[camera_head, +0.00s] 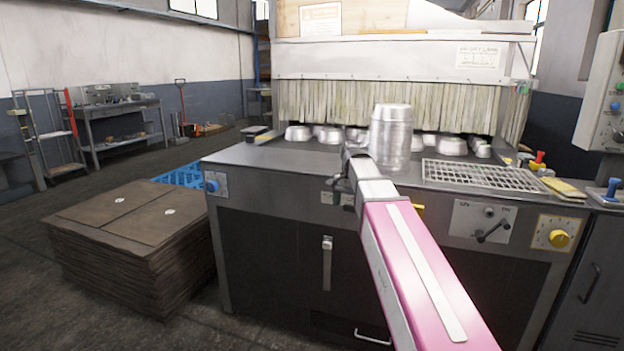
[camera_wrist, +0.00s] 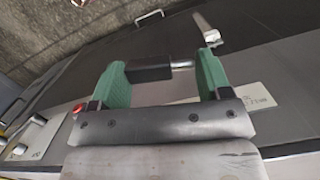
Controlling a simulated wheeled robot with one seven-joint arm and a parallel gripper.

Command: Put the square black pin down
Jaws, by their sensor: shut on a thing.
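The square black pin (camera_wrist: 148,74) shows in the wrist view as a dark block with a short silver metal end pointing right. My gripper (camera_wrist: 163,63) has green fingers, one at each end of the pin, and is shut on it. In the head view my gripper (camera_head: 345,172) is at the front edge of the grey machine (camera_head: 290,158), left of the tall silver canister. The pin cannot be made out clearly there. The wrist view shows the machine's dark front below the pin; I cannot tell the gap.
The tall silver canister (camera_head: 391,138) stands on the machine top close to my arm. Several silver pans line the strip curtain (camera_head: 350,103). A wire rack (camera_head: 485,176) lies to the right. A brown stack of sheets (camera_head: 130,235) stands left. The machine top's left front is clear.

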